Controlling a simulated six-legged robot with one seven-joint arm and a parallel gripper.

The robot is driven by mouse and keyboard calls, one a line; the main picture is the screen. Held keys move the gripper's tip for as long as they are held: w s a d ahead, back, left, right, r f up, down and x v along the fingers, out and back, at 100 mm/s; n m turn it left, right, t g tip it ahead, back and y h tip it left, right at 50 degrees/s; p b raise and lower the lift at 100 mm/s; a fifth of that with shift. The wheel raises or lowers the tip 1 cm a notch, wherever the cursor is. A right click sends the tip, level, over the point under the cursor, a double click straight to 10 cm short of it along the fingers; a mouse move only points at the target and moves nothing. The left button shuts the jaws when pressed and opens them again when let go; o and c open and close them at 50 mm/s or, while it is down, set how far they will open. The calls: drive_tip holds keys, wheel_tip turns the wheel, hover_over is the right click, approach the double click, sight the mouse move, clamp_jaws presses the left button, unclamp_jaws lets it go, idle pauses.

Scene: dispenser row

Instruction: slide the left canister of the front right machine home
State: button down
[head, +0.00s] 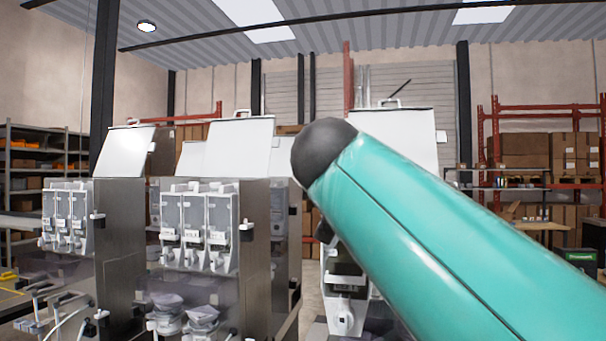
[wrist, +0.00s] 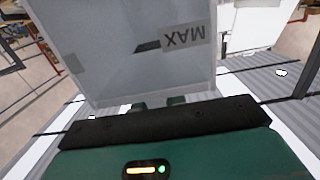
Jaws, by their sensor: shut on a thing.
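In the wrist view a translucent pale canister (wrist: 120,50) with an upside-down "MAX" label fills the top middle. My gripper (wrist: 158,104) is at its near edge, shut on it; the fingertips show only as small dark green stubs. In the head view the front right machine stands behind my teal arm, with its raised white lid (head: 405,135) above. One canister (head: 345,287) of that machine shows left of my arm, with a white spout below. The rest of its front and my gripper are hidden there. I cannot tell how far in the held canister sits.
A middle machine (head: 255,225) and a left machine (head: 122,235) stand to the left, each with several canisters and a raised lid. Cups (head: 200,315) sit below the middle one. Shelves and boxes (head: 525,150) line the back. A narrow gap separates the middle and right machines.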

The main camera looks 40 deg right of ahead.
drive_tip(key=shift+x, duration=1.8)
drive_tip(key=shift+s+a+r, duration=0.1)
drive_tip(key=shift+s+a, duration=0.2)
drive_tip(key=shift+s, duration=0.05)
drive_tip(key=shift+w, duration=0.1)
drive_tip(key=shift+d, duration=0.1)
drive_tip(key=shift+r+x, duration=0.1)
drive_tip(key=shift+x, duration=1.6)
drive_tip(key=shift+r+x, duration=0.15)
drive_tip(key=shift+x, duration=1.6)
drive_tip(key=shift+f, duration=0.1)
drive_tip(key=x, duration=0.8)
